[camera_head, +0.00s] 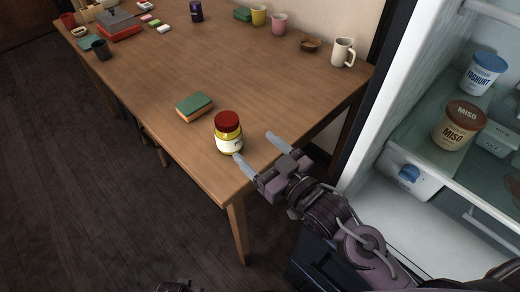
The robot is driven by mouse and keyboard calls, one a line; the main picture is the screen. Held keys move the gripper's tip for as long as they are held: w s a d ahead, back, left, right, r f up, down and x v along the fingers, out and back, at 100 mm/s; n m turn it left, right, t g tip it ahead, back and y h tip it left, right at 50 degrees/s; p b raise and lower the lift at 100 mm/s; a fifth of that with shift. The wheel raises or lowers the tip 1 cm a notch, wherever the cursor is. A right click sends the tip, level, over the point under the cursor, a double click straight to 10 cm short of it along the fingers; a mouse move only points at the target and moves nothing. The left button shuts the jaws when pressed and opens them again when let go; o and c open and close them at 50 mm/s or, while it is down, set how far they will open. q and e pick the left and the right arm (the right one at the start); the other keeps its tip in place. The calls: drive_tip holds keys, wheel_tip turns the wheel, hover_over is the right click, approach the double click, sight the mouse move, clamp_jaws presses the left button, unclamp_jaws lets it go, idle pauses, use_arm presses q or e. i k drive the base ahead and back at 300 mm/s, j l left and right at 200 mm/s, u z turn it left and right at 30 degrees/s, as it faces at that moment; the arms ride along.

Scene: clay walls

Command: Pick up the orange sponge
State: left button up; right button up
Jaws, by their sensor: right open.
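The orange sponge (196,111) lies on the wooden table (160,70), near its front left edge. It has a green top layer over an orange side. My right gripper (257,153) reaches in from the lower right over the table's near corner. Its two fingers are spread apart with nothing between them. A jar with a red lid (228,133) stands upright between the sponge and my right gripper, just left of the fingers. My left gripper cannot be made out; only a small dark part of me shows at the bottom edge.
An open fridge with a yoghurt tub (483,74) and a miso tub (459,125) stands at the right. Cups, including a cream mug (343,52), and a small brown bowl (311,44) line the table's back. The table's middle is clear.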

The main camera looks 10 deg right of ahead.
sight(193, 106)
drive_tip(key=k+j, duration=0.15)
drive_tip(key=j, duration=0.2)
drive_tip(key=k+j, duration=0.2)
drive_tip(key=j, duration=0.15)
drive_tip(key=k+j, duration=0.15)
drive_tip(key=j, duration=0.15)
